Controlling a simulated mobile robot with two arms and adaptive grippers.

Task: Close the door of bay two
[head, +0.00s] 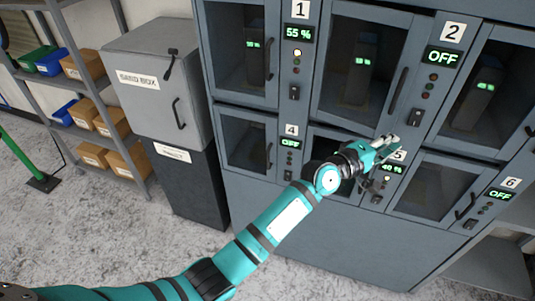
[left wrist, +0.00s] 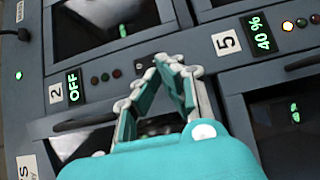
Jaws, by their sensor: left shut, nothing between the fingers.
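The door of bay two (head: 360,60) is the glazed upper door left of the "2" label (head: 452,32), with a dark vertical handle (head: 398,95) on its right edge. It looks flush or nearly so; I cannot tell if it is latched. The "2" panel reads OFF. My left gripper (head: 388,145) is shut and empty, below that door and near the "5" panel. In the left wrist view, its closed fingertips (left wrist: 175,68) lie between the "2" panel (left wrist: 73,86) and the "5" panel (left wrist: 258,35). My right gripper is out of view.
The grey cabinet has other glazed doors, such as bay four (head: 245,143) and bay six (head: 435,187). A grey box on a dark stand (head: 190,185) is at left, beside a shelf with cartons (head: 128,160). Speckled floor (head: 105,220) is open in front.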

